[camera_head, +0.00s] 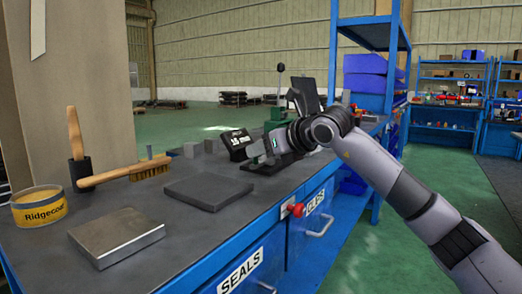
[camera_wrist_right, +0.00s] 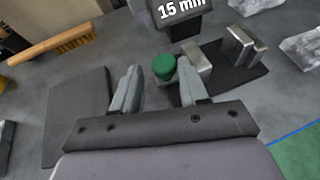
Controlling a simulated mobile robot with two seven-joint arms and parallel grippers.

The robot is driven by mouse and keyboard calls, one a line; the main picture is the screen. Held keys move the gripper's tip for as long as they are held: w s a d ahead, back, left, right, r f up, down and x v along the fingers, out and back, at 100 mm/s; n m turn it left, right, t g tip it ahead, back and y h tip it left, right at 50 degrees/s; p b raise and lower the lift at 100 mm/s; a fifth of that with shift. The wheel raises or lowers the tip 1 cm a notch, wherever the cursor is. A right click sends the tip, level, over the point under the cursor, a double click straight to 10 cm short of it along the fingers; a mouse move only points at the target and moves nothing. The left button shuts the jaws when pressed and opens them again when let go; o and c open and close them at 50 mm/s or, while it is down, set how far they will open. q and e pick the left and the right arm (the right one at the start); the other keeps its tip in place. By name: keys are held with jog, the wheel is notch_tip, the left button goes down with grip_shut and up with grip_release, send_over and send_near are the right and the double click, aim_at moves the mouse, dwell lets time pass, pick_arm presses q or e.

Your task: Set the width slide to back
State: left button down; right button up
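The small device with a dark display (camera_head: 236,143) stands on the bench; its display also shows in the right wrist view (camera_wrist_right: 180,10) and reads 15 mm. Beside it, metal blocks (camera_wrist_right: 240,47) sit on a dark base plate (camera_wrist_right: 228,76). A green round knob (camera_wrist_right: 164,67) shows there too; I cannot tell for certain that it is the width slide's. My right gripper (camera_wrist_right: 158,80) is open, with the knob in the gap between its fingertips. I cannot tell whether a finger touches it. In the head view my right wrist hides much of the device. My left gripper is out of view.
A flat dark plate (camera_head: 208,191), a brush (camera_head: 128,176), a yellow tin (camera_head: 39,206) and a metal block (camera_head: 116,236) lie on the left of the bench.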

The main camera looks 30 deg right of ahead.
jog(key=shift+v, duration=3)
